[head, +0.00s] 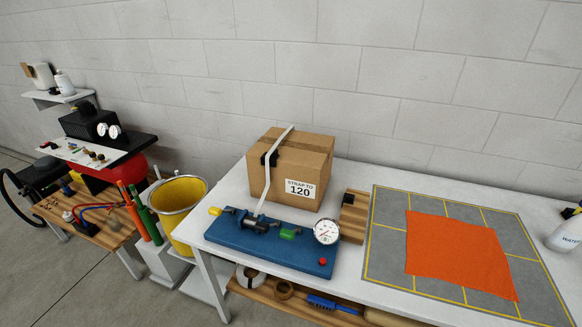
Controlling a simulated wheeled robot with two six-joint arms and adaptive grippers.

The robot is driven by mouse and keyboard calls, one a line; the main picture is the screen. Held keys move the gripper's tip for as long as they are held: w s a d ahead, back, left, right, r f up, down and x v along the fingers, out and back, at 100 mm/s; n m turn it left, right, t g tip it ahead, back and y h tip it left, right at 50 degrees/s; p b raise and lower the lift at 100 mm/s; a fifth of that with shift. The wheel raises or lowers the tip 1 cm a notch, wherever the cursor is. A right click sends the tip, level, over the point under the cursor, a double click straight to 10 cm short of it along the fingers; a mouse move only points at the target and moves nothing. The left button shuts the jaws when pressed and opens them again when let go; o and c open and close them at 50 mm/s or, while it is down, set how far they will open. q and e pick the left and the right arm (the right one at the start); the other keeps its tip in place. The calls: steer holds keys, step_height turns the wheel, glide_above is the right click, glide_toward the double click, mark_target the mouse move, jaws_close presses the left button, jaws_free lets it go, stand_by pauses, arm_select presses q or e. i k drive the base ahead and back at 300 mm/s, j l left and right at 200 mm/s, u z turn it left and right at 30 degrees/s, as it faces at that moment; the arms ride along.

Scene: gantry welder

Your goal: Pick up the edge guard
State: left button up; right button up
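A small black piece that looks like the edge guard (273,159) sits at the top front edge of the cardboard box (316,162), beside or under a white strap (279,143). I cannot tell exactly how it meets the strap. The strap runs over the box top and down to a blue tensioning fixture (285,257) in front. The box carries a label reading "STRAP TO 120". Neither of my grippers is in view.
The fixture has a round dial gauge (326,232) and a red button. An orange cloth (458,253) lies on a grey gridded mat (386,268) at right, with a spray bottle (566,236) beyond. A yellow bucket (176,207) and a wooden bench (103,232) stand left.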

mark_target(348, 198)
steer(key=i+j+z, duration=0.25)
steer(key=i+j, duration=0.15)
steer(key=j, duration=0.2)
steer(key=i+j+z, duration=0.1)
steer(key=j, duration=0.2)
steer(key=i+j+z, duration=0.15)
steer(key=i+j, duration=0.1)
steer(key=j, duration=0.1)
